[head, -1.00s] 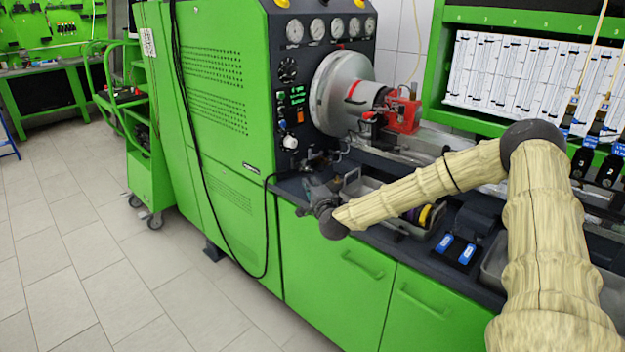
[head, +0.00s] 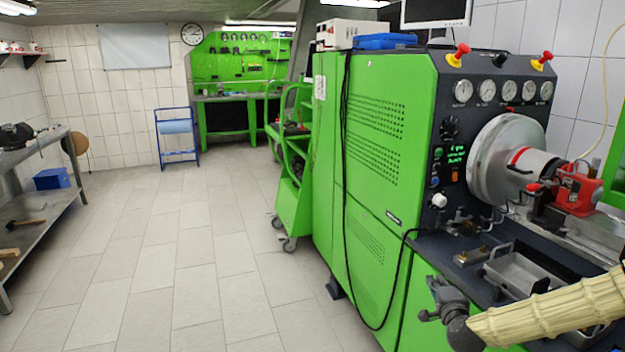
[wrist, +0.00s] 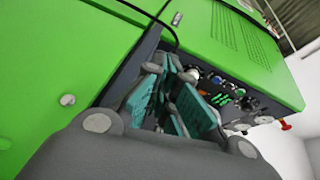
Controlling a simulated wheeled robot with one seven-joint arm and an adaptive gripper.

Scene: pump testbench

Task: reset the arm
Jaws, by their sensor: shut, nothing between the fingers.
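My gripper (head: 440,296) is at the lower right of the head view, at the front edge of the green test bench (head: 372,180). My pale, ribbed sleeved arm reaches it from the right edge. In the wrist view the fingers with teal pads (wrist: 172,104) show close up, shut and with nothing held. Behind them are the bench's green panels and its dark control panel (wrist: 225,92). Most of my arm is outside the head view.
A metal tray (head: 525,277) lies on the bench top, below a round chuck (head: 497,160) and a red fixture (head: 578,190). A green trolley (head: 293,190) stands beyond the bench. A steel table (head: 40,190) is at the left. The tiled floor (head: 190,260) between is clear.

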